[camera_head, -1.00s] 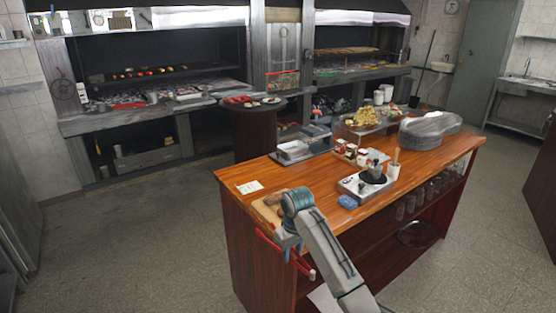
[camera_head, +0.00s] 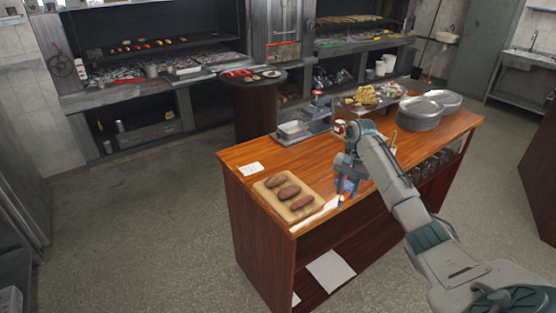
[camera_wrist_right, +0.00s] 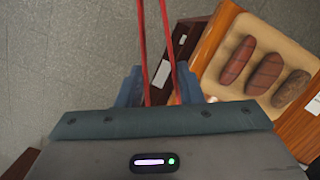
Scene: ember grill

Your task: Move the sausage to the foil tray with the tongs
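Three brown sausages (camera_head: 290,192) lie side by side on a wooden board (camera_head: 271,205) at the near left of the counter. They also show at the right of the right wrist view (camera_wrist_right: 265,73). My right gripper (camera_head: 345,185) is over the counter, right of the board. In the wrist view its blue fingers (camera_wrist_right: 159,88) are closed around the red tongs (camera_wrist_right: 166,40), whose two arms reach away between them. In the head view the tongs are mostly hidden. A silver tray (camera_head: 293,130), likely the foil tray, sits farther back on the counter. My left gripper is out of view.
Stacked metal plates (camera_head: 420,112) and a tray of yellow food (camera_head: 367,93) stand at the counter's far right. A white card (camera_head: 250,169) lies left of the board. Grills line the back wall. The floor at left is clear.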

